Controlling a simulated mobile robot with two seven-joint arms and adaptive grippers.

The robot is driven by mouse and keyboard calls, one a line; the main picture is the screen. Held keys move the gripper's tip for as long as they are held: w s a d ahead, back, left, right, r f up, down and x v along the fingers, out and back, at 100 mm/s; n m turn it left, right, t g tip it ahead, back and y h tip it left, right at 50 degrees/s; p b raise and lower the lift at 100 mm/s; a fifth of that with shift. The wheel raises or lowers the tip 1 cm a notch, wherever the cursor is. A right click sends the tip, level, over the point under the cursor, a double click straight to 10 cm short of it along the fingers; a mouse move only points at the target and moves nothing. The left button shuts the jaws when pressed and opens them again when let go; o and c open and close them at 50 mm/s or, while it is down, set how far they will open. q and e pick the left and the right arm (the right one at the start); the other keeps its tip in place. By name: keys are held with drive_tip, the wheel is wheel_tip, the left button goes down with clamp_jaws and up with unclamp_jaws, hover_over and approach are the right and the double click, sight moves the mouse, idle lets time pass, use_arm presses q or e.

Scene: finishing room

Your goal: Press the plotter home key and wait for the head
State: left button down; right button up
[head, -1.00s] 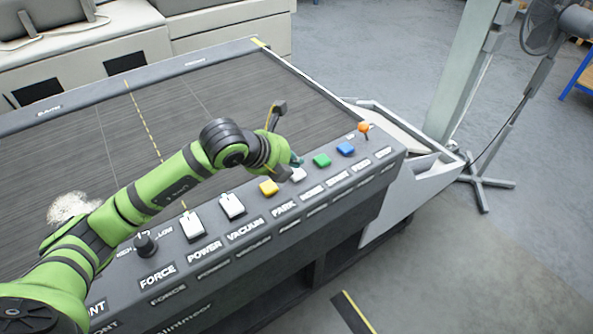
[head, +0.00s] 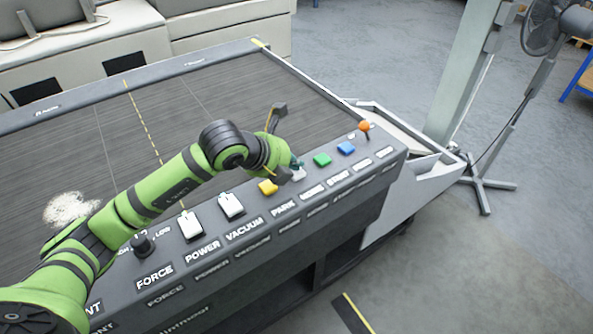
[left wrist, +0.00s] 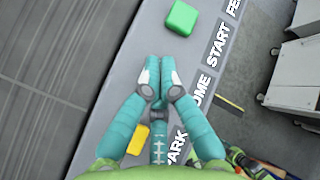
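The white home key (head: 299,174) is on the plotter's dark control panel, between the yellow park key (head: 268,187) and the green start key (head: 322,160). My left gripper (head: 296,164) is right at the home key, with its teal fingers pointing down and partly covering it. In the left wrist view the fingers (left wrist: 159,78) are together and empty, beside the HOME label (left wrist: 202,89). They hide the home key there, so I cannot tell whether it is pressed. The plotter head is not clearly seen. My right gripper is not in view.
The panel also has a blue key (head: 346,149), an orange-topped lever (head: 364,130), two white switches (head: 231,206) and a black knob (head: 143,244). The dark plotter bed (head: 225,97) lies behind, with a pale patch (head: 70,208). A fan (head: 545,30) stands at the right.

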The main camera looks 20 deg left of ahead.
use_arm(q)
drive_tip(key=shift+f+b, duration=0.45)
drive_tip(key=shift+f, duration=0.05)
drive_tip(key=shift+r, duration=0.1)
idle(0.5)
drive_tip(key=shift+r+p, duration=0.5)
drive_tip(key=shift+r, duration=0.4)
